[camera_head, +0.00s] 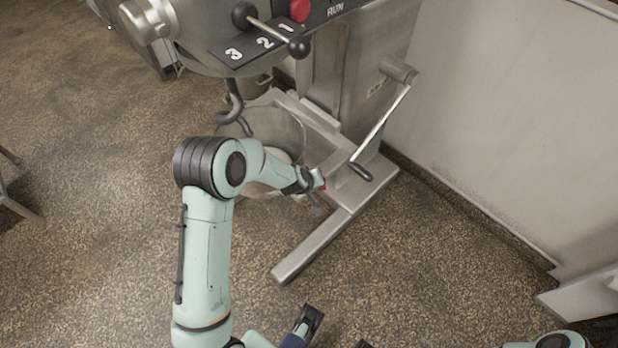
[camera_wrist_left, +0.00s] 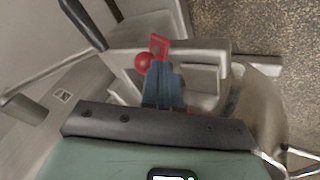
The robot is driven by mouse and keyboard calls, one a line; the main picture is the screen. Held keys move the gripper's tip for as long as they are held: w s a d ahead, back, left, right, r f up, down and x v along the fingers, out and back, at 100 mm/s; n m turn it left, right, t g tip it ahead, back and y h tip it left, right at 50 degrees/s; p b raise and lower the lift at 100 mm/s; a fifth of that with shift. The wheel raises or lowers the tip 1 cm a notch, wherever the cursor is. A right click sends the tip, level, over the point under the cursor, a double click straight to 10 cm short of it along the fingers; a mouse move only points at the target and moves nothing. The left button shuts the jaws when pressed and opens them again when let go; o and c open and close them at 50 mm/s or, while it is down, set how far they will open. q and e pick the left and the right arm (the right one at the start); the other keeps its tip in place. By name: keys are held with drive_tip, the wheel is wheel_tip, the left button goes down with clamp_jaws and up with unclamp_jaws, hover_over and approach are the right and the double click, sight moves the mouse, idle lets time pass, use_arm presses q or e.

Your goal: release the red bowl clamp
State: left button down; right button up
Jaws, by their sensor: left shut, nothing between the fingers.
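The red bowl clamp (camera_head: 322,182) shows as a small red piece at the right side of the mixer bowl (camera_head: 272,132), just past my left gripper (camera_head: 312,182). In the left wrist view the clamp has a round red knob (camera_wrist_left: 143,62) and a red flat part (camera_wrist_left: 159,44). My left gripper's blue-grey fingers (camera_wrist_left: 162,72) are together, with their tips right at the red parts. They look shut and empty; whether they touch the clamp is not clear. My left forearm hides part of the bowl. At the bottom edge, dark gripper parts (camera_head: 309,320) show, likely my right gripper, mostly cut off.
The mixer has a red button (camera_head: 299,9), a speed lever (camera_head: 275,32) and a dough hook (camera_head: 232,105). A crank handle (camera_head: 384,128) stands out to the right of my left gripper. A mixer foot (camera_head: 312,248) runs along the floor.

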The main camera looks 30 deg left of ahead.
use_arm(q)
drive_tip(key=w+d+n+y+p, duration=0.1)
drive_tip(key=n+p, duration=0.1)
drive_tip(key=p, duration=0.1)
drive_tip(key=w+d+n+y+p, duration=0.1)
drive_tip(key=n+p, duration=0.1)
drive_tip(key=p, duration=0.1)
drive_tip(key=shift+d+g, duration=0.15)
drive_tip(key=shift+g, duration=0.15)
use_arm(e)
wheel_tip(320, 180, up, 6)
drive_tip(key=shift+s+r+g, duration=0.25)
drive_tip(key=shift+s+g, duration=0.05)
use_arm(q)
drive_tip(key=shift+d+p, duration=0.15)
drive_tip(key=shift+p, duration=0.15)
drive_tip(key=shift+s+r, duration=0.1)
use_arm(e)
drive_tip(key=shift+r, duration=0.15)
